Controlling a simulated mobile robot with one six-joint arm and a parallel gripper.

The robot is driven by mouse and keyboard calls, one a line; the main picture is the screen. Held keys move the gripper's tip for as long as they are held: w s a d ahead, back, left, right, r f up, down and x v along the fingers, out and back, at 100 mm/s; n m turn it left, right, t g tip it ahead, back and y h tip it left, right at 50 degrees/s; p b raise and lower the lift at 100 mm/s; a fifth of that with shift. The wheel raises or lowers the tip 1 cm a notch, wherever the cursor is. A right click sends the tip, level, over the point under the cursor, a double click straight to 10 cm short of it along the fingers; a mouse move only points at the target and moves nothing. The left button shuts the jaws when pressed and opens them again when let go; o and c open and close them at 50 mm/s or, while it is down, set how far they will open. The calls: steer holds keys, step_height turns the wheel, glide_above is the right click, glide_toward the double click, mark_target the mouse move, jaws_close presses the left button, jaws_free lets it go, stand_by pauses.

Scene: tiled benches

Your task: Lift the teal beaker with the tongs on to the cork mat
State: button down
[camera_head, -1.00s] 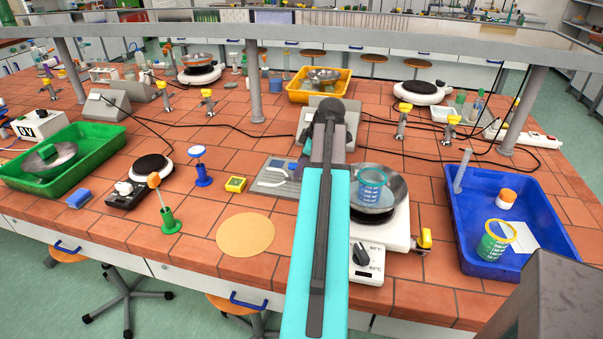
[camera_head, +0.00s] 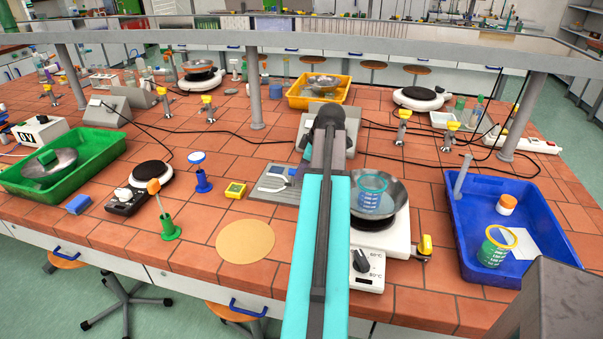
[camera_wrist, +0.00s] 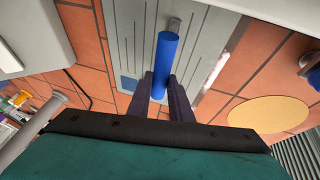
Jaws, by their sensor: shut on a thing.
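The teal beaker (camera_head: 371,198) stands upright in a metal pan (camera_head: 396,204) on a white hotplate (camera_head: 370,270). The round tan cork mat (camera_head: 245,243) lies flat and bare near the bench's front edge, left of my arm; it also shows in the wrist view (camera_wrist: 268,113). In the wrist view my gripper (camera_wrist: 163,82) is shut on a blue rod (camera_wrist: 165,58), which looks like the tongs' handle. Behind it lies a grooved grey tray (camera_wrist: 200,25). The tongs' far end cannot be made out. In the head view my arm hides the gripper.
Dark cables cross the bench.

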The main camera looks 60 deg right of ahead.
step_height(320, 180, up, 10)
steer(key=b, duration=0.2)
steer(key=shift+f, duration=0.15)
stand_by(0.4)
steer(key=c, duration=2.1)
jaws_free()
jaws_close()
